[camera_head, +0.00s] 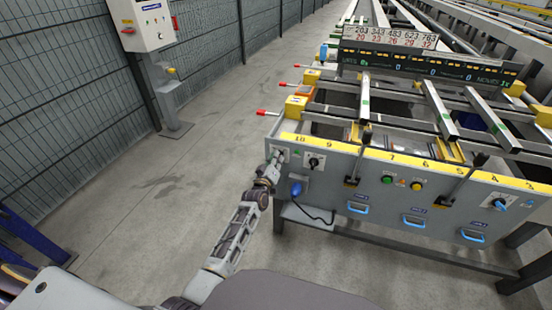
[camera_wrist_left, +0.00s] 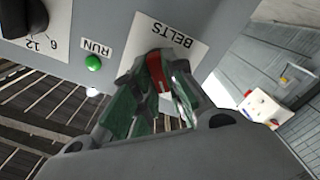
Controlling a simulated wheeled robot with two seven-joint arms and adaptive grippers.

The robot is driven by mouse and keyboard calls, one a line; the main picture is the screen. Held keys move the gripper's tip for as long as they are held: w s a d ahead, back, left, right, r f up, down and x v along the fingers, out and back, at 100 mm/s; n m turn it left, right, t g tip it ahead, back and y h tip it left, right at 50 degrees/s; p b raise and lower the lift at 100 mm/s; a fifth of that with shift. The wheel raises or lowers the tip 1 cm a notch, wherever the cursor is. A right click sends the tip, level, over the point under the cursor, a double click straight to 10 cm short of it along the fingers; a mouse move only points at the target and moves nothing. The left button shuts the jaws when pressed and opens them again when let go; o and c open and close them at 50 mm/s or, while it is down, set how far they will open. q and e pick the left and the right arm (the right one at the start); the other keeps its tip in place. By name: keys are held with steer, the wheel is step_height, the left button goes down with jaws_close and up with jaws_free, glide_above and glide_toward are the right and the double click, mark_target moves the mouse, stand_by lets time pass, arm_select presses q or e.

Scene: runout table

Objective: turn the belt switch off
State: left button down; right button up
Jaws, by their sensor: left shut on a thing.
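The belt switch (camera_wrist_left: 166,70) is a red handle with a pale stripe on a white plate marked BELTS (camera_wrist_left: 172,37), which appears upside down in the left wrist view. My left gripper (camera_wrist_left: 153,84) is shut on this handle, with a finger on each side. The fingers hide part of the handle and its base. In the head view my left gripper (camera_head: 274,163) is at the left end of the grey front panel (camera_head: 330,168), and it mostly covers the switch there. My right gripper is not in view.
A green RUN lamp (camera_wrist_left: 93,63) and a black knob (camera_wrist_left: 22,18) sit beside the plate. Yellow-marked rails and bars lie behind the panel.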

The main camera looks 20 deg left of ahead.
arm_select(q)
steer(key=shift+n, duration=0.5)
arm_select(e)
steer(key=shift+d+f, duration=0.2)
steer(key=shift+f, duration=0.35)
arm_select(q)
steer(key=shift+f, duration=0.1)
steer(key=c, duration=1.5)
jaws_free()
steer(key=shift+o, duration=0.2)
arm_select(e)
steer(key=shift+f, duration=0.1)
arm_select(q)
steer(key=shift+s, duration=0.2)
steer(key=s, duration=1.1)
steer(key=shift+s+a, duration=0.2)
steer(key=shift+s, duration=0.1)
